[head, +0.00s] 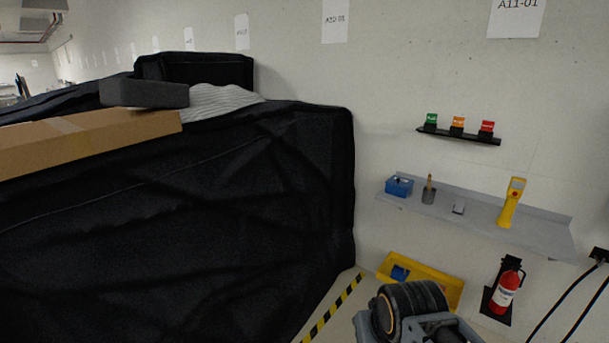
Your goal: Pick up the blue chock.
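A small blue object (400,272), which looks like the blue chock, lies in the left end of a yellow tray (434,277). The tray is low by the wall, under the grey shelf. The blue object is small here, and its lower part is hidden by the tray's front side. My arm shows at the bottom edge, in front of the tray, and covers part of its front. My gripper is not in view.
A black-covered cart (230,210) with a cardboard box (90,138) fills the left. The grey wall shelf (470,215) holds a blue bin (399,186), a cup and a yellow handheld device (512,203). A fire extinguisher (506,290) hangs right of the tray. Striped tape (334,308) marks the floor.

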